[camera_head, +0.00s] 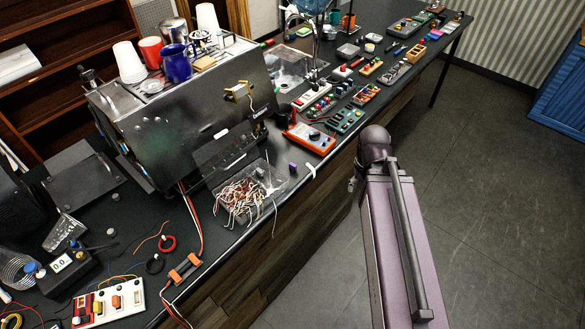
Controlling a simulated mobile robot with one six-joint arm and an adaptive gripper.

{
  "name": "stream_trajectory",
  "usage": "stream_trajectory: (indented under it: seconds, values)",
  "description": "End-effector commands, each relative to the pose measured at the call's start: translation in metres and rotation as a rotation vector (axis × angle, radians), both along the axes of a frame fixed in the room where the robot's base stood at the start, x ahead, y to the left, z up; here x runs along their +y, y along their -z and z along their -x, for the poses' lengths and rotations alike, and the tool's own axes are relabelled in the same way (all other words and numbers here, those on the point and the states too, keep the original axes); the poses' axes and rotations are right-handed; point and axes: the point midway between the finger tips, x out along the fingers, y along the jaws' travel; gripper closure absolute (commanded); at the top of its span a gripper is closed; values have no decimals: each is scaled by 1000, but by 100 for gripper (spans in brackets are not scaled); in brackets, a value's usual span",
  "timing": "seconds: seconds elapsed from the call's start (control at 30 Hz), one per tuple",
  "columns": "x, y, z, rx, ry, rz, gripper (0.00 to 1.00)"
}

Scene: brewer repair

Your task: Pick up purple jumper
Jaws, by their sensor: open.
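A small purple block (293,167), which looks like the purple jumper, is on the black counter (222,241) near its front edge. It is just right of a tangle of loose wires (240,196) and in front of a steel brewer machine (180,110). It is too small here to make out its shape. My arm reaches in from the bottom right over the floor, well to the right of the purple block. My gripper cannot be seen in this view.
An orange-red meter (309,138) and several electronic modules line the counter to the right. A white module board (108,302) and an orange connector (185,268) are at the lower left. Cups and a blue mug (176,65) stand on the machine. The floor is clear.

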Motion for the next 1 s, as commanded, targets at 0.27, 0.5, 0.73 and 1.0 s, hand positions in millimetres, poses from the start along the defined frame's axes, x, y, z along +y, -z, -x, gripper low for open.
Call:
stream_trajectory:
  seconds: [0.27, 0.5, 0.73, 1.0]
  values:
    - [0, 34, 0, 0, -1, 0, 39]
    - [0, 47, 0, 0, -1, 0, 39]
    - [0, 46, 0, 0, -1, 0, 39]
    - [0, 46, 0, 0, -1, 0, 39]
